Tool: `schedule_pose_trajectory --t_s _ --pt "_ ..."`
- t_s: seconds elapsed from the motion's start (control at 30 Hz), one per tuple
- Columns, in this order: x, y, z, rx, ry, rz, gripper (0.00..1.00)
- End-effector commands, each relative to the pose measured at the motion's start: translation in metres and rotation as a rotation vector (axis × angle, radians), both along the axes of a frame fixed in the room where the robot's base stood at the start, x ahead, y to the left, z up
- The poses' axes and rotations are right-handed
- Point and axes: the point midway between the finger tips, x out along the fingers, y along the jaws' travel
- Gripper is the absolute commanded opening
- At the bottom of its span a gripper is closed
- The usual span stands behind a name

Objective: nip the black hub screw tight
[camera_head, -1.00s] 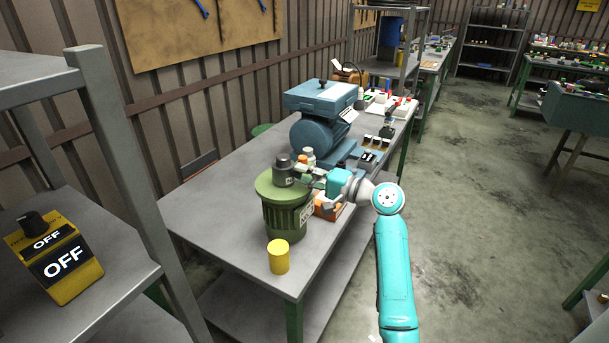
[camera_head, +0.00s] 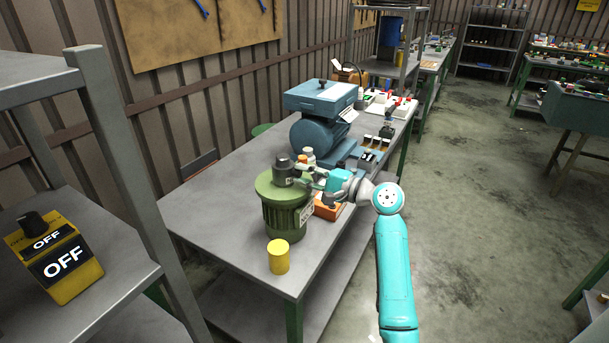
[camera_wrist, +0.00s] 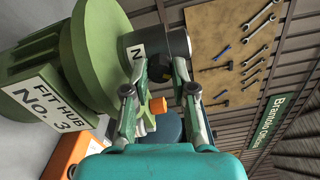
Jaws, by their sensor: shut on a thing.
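A dark grey hub (camera_head: 283,172) stands on top of the green ribbed body (camera_head: 285,220). In the wrist view the hub (camera_wrist: 178,40) carries a white label with an N, and the green body (camera_wrist: 92,50) has a label reading "FIT HUB NO. 3". My gripper (camera_head: 303,178) reaches in from the right at the hub's side.
A yellow cylinder (camera_head: 279,257) stands at the bench's front. An orange box (camera_head: 327,210) lies beside the green body, under my wrist. A blue machine (camera_head: 320,115) stands behind. A shelf holds a yellow OFF box (camera_head: 58,262) at left. The bench's left side (camera_head: 210,215) is clear.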

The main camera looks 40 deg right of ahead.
Motion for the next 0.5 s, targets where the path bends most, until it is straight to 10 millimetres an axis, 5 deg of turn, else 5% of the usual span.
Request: schedule_pose_trajectory --t_s 0.07,0.1,0.2,0.5 --pt "-0.0001 -0.0003 -0.0014 0.000 0.002 -0.001 0.00" --pt "-0.0001 -0.0003 -0.0014 0.000 0.002 -0.001 0.30" --pt "0.0000 -0.0003 -0.0012 0.000 0.002 -0.001 0.51" --pt "-0.0008 -0.0004 -0.0005 0.000 0.001 0.000 0.51"
